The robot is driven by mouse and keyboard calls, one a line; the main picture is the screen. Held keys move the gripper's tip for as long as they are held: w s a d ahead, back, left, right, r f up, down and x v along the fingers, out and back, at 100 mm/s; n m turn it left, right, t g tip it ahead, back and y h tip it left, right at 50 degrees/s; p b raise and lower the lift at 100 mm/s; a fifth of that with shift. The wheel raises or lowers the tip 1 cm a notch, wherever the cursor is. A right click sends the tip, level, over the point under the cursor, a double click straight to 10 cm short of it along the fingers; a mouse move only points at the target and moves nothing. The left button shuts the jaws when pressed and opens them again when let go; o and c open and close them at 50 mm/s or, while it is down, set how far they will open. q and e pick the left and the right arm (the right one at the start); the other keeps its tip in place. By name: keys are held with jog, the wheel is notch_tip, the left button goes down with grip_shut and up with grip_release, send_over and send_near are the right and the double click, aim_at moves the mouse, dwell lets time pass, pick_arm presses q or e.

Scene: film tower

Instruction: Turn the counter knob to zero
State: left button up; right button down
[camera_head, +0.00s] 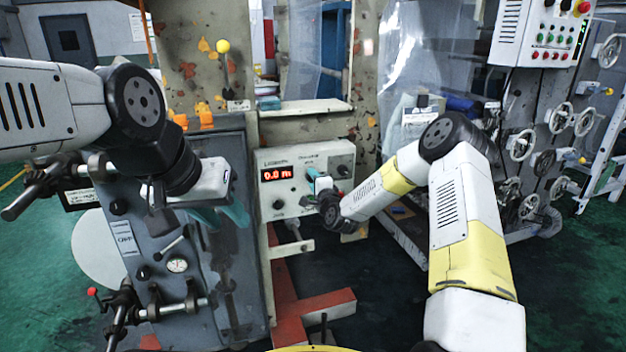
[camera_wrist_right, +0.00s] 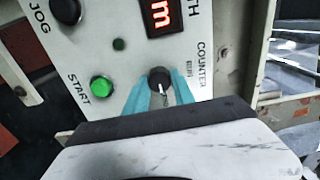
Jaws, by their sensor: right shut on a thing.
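The counter knob (camera_wrist_right: 159,79) is a small black round knob on the grey-white control box (camera_head: 343,157), beside the printed word COUNTER. My right gripper (camera_wrist_right: 160,88) is shut on it, with one teal finger on each side; it also shows at the box in the head view (camera_head: 312,174), where it hides the knob. The red display (camera_head: 277,174) on the box appears to read 0.0 m. My left gripper (camera_head: 222,214) hangs to the left of the box in front of the grey machine cabinet, its teal fingers apart and empty.
A green START button (camera_wrist_right: 102,87) and a black JOG knob (camera_wrist_right: 66,10) sit near the counter knob. The grey cabinet (camera_head: 130,235) with levers and a gauge stands at left. A panel with several handwheels (camera_head: 523,145) stands at right.

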jog(key=shift+m, duration=0.3)
jog(key=c, duration=1.1)
grip_release()
jog(key=shift+s, duration=0.1)
jog(key=v, duration=0.7)
jog(key=shift+s+d, duration=0.15)
jog(key=shift+s, duration=0.15)
